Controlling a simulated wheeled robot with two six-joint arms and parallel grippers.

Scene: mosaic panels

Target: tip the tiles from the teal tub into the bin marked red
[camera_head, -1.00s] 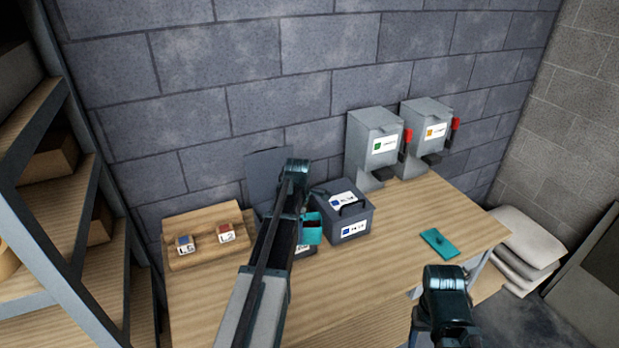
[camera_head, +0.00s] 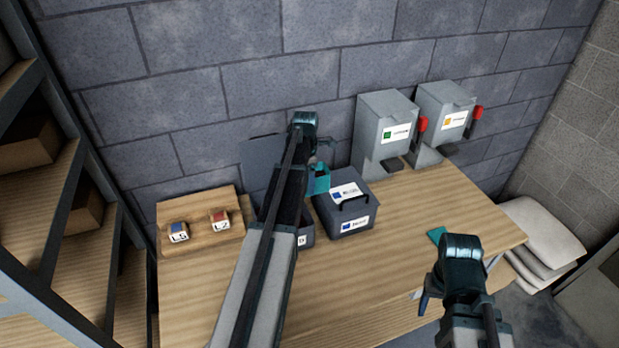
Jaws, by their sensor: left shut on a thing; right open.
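The small teal tub (camera_head: 320,180) is held by my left gripper (camera_head: 322,163), which is shut on it above the table. Its contents do not show clearly, and I cannot tell how far it is tilted. Below and left of the tub stands a dark grey bin (camera_head: 305,236) with its lid (camera_head: 262,162) raised behind it. My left arm hides most of this bin and its label. To its right is a closed grey bin (camera_head: 345,210) with a handle and blue-marked labels. My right gripper (camera_head: 428,288) is open and empty near the table's front right edge.
Two grey dispensers (camera_head: 388,130) (camera_head: 446,120) stand at the back right. A wooden rack (camera_head: 200,205) with two labelled blocks stands left. A shelf unit (camera_head: 55,210) borders the far left.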

